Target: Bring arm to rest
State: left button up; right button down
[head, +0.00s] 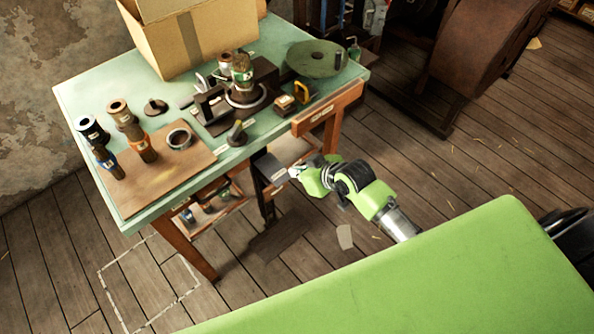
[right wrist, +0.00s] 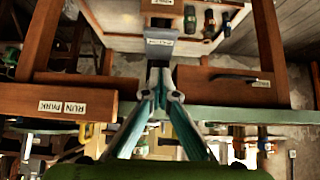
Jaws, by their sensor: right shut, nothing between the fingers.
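My right arm comes in from the lower right in the head view. Its gripper (head: 294,172) is shut and empty, low in front of the green workbench (head: 78,96), beside a grey metal piece (head: 285,150) under the bench's front edge. In the right wrist view the fingertips (right wrist: 164,84) meet just short of a labelled grey piece (right wrist: 160,42); I cannot tell whether they touch it. The green handwheel (head: 312,64) lies on the bench's right part, left of its upright knob. My left gripper is out of view.
A cardboard box (head: 200,42), a dark press fixture (head: 212,104) and several bottle-like tools stand on the bench.

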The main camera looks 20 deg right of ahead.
jog(key=s+d+f+m+g+h, duration=0.1)
jog(key=s+d+f, duration=0.1)
jog(key=s+f, duration=0.45)
jog(key=s+d+f+g, duration=0.15)
jog(key=s+f, duration=0.25)
jog(key=f, duration=0.6)
jog(key=s+d+f+m+g+h, duration=0.1)
jog(key=s+d+f, duration=0.1)
jog(key=s+f, duration=0.5)
jog(key=s+f+g, duration=0.1)
jog(key=s+f, duration=0.4)
jog(key=s, duration=0.4)
jog(key=s+f+g, duration=0.1)
jog(key=s+f, duration=0.4)
jog(key=s, duration=0.4)
jog(key=s+a+f+g+h, duration=0.1)
jog(key=s+f+g, duration=0.1)
jog(key=s+f, duration=0.3)
jog(key=s, duration=0.4)
jog(key=shift+s+f, duration=0.2)
jog(key=shift+f, duration=0.2)
